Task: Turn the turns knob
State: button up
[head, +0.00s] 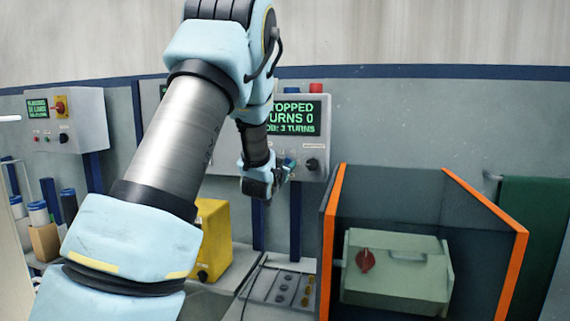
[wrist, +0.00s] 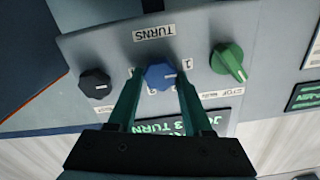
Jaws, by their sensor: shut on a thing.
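The turns knob (wrist: 160,76) is blue and sits on the grey control panel (wrist: 120,55) beside an upside-down TURNS label in the wrist view. My gripper (wrist: 159,78) is shut on it, with one dark green finger on each side. A "1" is printed close to the knob; I cannot read its pointer clearly. In the head view my gripper (head: 284,172) is at the panel's lower edge, and the arm covers part of the panel. The panel screen (head: 296,116) reads STOPPED, TURNS 0, JOB: 3 TURNS.
A black knob (wrist: 95,83) and a green knob (wrist: 229,62) flank the blue one. In the head view, a yellow box (head: 214,240) stands below the panel. A pale green machine (head: 395,272) sits right, inside an orange-edged guard (head: 333,222).

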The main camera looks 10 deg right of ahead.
grip_shut()
jog(key=shift+f+b, duration=0.15)
jog(key=shift+b, duration=0.35)
jog(key=m+b, duration=0.8)
jog(key=b, duration=0.2)
jog(key=m+b, duration=0.7)
jog(key=b, duration=0.4)
jog(key=m+b, duration=0.8)
jog(key=b, duration=0.2)
jog(key=shift+d+f+m+b, duration=0.1)
jog(key=shift+f+m+b, duration=0.2)
jog(key=shift+f+b, duration=0.1)
